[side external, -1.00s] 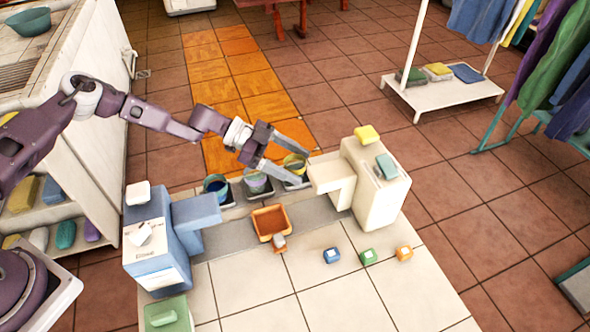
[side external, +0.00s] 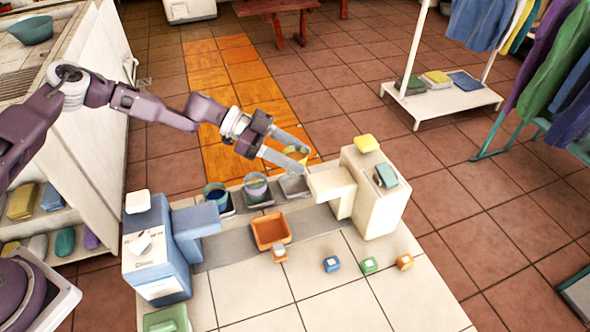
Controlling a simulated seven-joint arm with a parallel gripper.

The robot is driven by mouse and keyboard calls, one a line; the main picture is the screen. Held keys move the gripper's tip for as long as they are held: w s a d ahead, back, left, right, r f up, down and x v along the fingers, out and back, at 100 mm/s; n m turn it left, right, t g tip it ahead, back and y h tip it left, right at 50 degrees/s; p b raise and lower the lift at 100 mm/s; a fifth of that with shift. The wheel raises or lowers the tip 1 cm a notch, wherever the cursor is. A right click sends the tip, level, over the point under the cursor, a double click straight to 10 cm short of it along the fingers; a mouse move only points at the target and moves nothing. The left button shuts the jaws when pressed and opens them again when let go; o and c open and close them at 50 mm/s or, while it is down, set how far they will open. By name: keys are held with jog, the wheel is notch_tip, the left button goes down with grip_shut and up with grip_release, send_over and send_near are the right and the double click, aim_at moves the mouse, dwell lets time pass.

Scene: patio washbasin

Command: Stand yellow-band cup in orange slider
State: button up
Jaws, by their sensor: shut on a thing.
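The yellow-band cup (side external: 297,151) is between the fingers of my gripper (side external: 304,160), which is shut on it. The cup is partly hidden by the near finger and appears raised above an empty dark-edged holder (side external: 293,187).
A blue-band cup (side external: 215,194) and a purple-band cup (side external: 255,187) stand in holders left of the empty one. A blue machine (side external: 158,245) and a cream machine (side external: 378,205) flank the grey strip (side external: 322,218). Small blue, green and orange blocks (side external: 404,262) lie front right.

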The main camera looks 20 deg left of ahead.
aim_at(293, 174)
jog(key=r, duration=0.1)
jog(key=s+r, duration=0.1)
jog(key=r, duration=0.2)
jog(key=shift+s+d+r, duration=0.15)
jog(key=shift+s, duration=0.1)
jog(key=s+m+g, duration=0.5)
jog(key=s, duration=0.8)
jog(key=f, duration=0.8)
jog(key=shift+d+f, duration=0.25)
jog(key=shift+d, duration=0.15)
jog(key=shift+f, duration=0.35)
jog(key=shift+f, duration=0.1)
jog(key=o, duration=1.3)
jog(key=shift+o, duration=0.2)
